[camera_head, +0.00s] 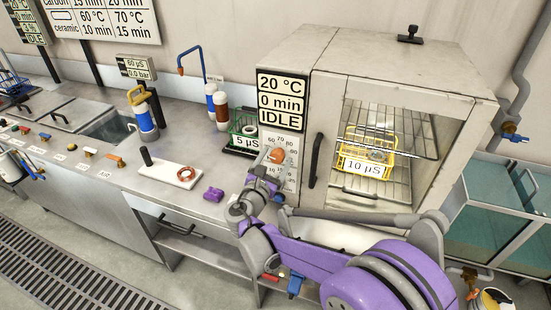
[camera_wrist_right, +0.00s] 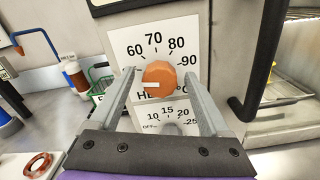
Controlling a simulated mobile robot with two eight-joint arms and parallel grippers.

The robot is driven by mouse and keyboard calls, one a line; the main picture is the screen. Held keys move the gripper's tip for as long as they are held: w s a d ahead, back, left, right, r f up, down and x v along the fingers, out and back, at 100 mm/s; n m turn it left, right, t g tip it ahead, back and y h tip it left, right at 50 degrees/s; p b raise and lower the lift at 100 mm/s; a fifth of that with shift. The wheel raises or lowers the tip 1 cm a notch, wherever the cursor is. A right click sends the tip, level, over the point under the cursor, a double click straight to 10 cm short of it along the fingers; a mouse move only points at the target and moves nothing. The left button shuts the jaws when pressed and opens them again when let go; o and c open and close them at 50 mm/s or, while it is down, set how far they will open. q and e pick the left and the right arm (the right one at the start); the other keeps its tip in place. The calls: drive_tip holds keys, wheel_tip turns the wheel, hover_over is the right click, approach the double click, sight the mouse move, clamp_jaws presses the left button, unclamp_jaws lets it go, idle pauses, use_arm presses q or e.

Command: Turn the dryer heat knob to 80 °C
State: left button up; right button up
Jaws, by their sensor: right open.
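The heat knob is orange and round on the dryer's white dial plate; it shows in the head view (camera_head: 276,155) and the right wrist view (camera_wrist_right: 160,74). Its white mark lies on the left side, away from the 80 at upper right. My right gripper (camera_head: 267,172) is at the dial, open. In the wrist view its fingers (camera_wrist_right: 159,82) appear on either side of the knob; I cannot tell whether they touch it. The dryer display (camera_head: 282,101) reads 20 °C, 0 min, IDLE. My left gripper is out of view.
A lower dial (camera_wrist_right: 168,115) is partly hidden below the knob. The dryer door handle (camera_head: 315,160) is just right of the dial. A yellow basket (camera_head: 366,150) is inside the dryer. A green basket (camera_head: 243,124) stands left of it. A purple piece (camera_head: 213,194) lies on the bench.

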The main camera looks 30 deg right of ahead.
clamp_jaws()
idle(0.5)
drive_tip(key=shift+m, duration=0.3)
drive_tip(key=m, duration=1.1)
drive_tip(key=shift+d+m+p, duration=0.1)
drive_tip(key=shift+m+p, duration=0.3)
drive_tip(key=m+p, duration=0.1)
drive_tip(key=m, duration=0.5)
drive_tip(key=shift+f, duration=0.1)
drive_tip(key=m, duration=0.5)
drive_tip(key=shift+f+p, duration=0.1)
drive_tip(key=shift+p, duration=0.25)
drive_tip(key=shift+m, duration=0.4)
